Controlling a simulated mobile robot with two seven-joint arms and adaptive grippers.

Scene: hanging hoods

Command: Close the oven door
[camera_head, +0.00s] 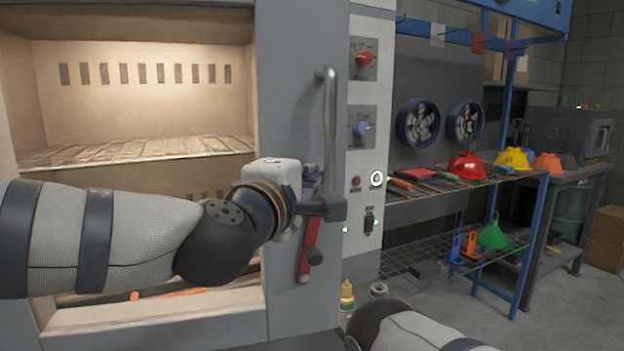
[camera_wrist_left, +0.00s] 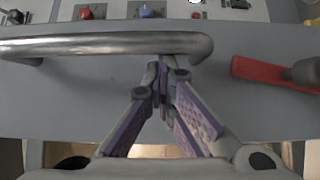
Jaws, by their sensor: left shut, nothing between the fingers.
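The oven's lit interior (camera_head: 130,110) shows at the left in the head view, with wire racks. Beside it is a grey upright panel (camera_head: 285,50) with a vertical metal handle (camera_head: 330,130), also in the left wrist view (camera_wrist_left: 100,45). I cannot tell how far the door stands open. A red lever (camera_head: 308,250) is below the handle, also in the wrist view (camera_wrist_left: 270,74). My left gripper (camera_wrist_left: 163,75) is shut and empty, its fingertips beside the handle's lower end; contact is unclear. My arm hides part of the interior. My right gripper is out of view.
A control panel with a red knob (camera_head: 364,58) and a blue knob (camera_head: 361,129) is right of the handle. A small bottle (camera_head: 347,296) stands low by the oven.

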